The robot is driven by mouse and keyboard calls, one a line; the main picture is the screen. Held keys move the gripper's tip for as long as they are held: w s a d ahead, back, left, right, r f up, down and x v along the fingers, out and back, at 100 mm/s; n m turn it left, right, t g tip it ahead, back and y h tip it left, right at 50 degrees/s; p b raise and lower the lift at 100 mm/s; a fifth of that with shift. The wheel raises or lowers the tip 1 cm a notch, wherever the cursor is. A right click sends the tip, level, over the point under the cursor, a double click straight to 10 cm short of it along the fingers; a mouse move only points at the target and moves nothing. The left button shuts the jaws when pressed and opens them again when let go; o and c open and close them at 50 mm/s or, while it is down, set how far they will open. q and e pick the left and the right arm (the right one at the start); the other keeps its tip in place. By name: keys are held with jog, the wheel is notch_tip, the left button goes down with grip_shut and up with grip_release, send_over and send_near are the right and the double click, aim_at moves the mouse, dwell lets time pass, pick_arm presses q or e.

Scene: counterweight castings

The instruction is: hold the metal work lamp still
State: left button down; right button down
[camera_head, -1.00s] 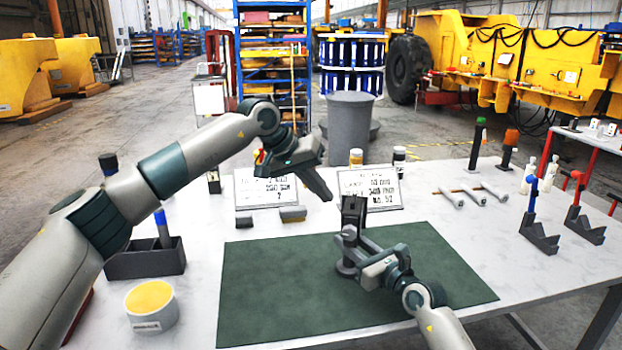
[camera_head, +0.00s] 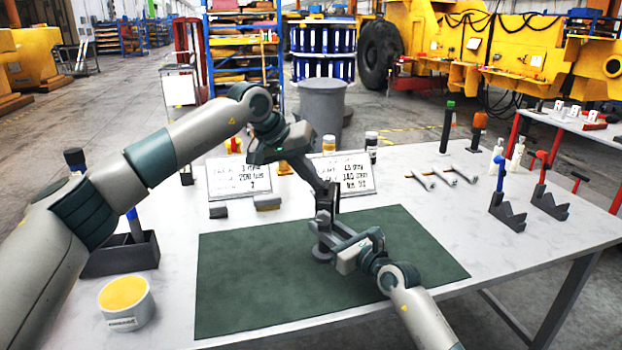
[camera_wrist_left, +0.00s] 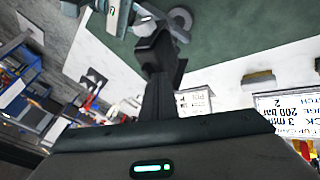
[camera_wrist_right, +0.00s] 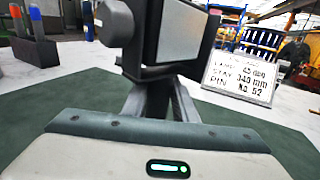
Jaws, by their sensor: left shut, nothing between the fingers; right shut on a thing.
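The metal work lamp (camera_head: 323,205) stands upright on the green mat (camera_head: 240,275), with a dark head and a round grey base. My right gripper (camera_head: 328,232) is shut on the lamp, coming from the front right. In the right wrist view the lamp's dark frame (camera_wrist_right: 126,62) fills the top middle, and the fingers (camera_wrist_right: 158,100) reach to it. My left gripper (camera_head: 320,184) is shut and empty, its tips at the top of the lamp's head. The left wrist view shows its fingers (camera_wrist_left: 158,95) pointing at the dark lamp head (camera_wrist_left: 160,52). I cannot tell whether they touch it.
Two printed signs (camera_head: 238,178) (camera_head: 343,172) stand behind the mat, with small grey blocks (camera_head: 267,203) before the left one. A yellow-topped tub (camera_head: 126,302) and a dark box (camera_head: 120,256) are at left. Grey wrenches (camera_head: 440,176) and V-shaped stands (camera_head: 507,212) lie right. The mat's right side is clear.

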aim_at(331, 189)
pick_arm(q)
jog(key=shift+d+r+y, duration=0.15)
jog(key=shift+d+y, duration=0.3)
jog(key=shift+y, duration=0.15)
jog(key=shift+s+d+r+m+y, duration=0.1)
jog(key=shift+d+m+y, duration=0.1)
jog(key=shift+d+y, duration=0.3)
jog(key=shift+s+d+r+m+y, duration=0.1)
jog(key=shift+d+m+y, duration=0.1)
jog(key=shift+d+y, duration=0.95)
jog(key=shift+y, duration=0.45)
jog(key=shift+d+f, duration=0.2)
jog(key=shift+d, duration=0.65)
jog(key=shift+a, duration=0.1)
jog(key=shift+a+r, duration=0.4)
jog(key=shift+r, duration=0.15)
jog(key=r, duration=0.1)
jog(key=a+r, duration=0.1)
jog(key=r, duration=0.1)
jog(key=shift+s+a, duration=0.1)
jog(key=shift+a, duration=0.05)
jog(key=s+d+r, duration=0.2)
jog(key=s+r, duration=0.1)
jog(key=r, duration=0.4)
jog(key=shift+s+d+r, duration=0.2)
jog(key=shift+s+r, duration=0.1)
jog(key=shift+r, duration=0.05)
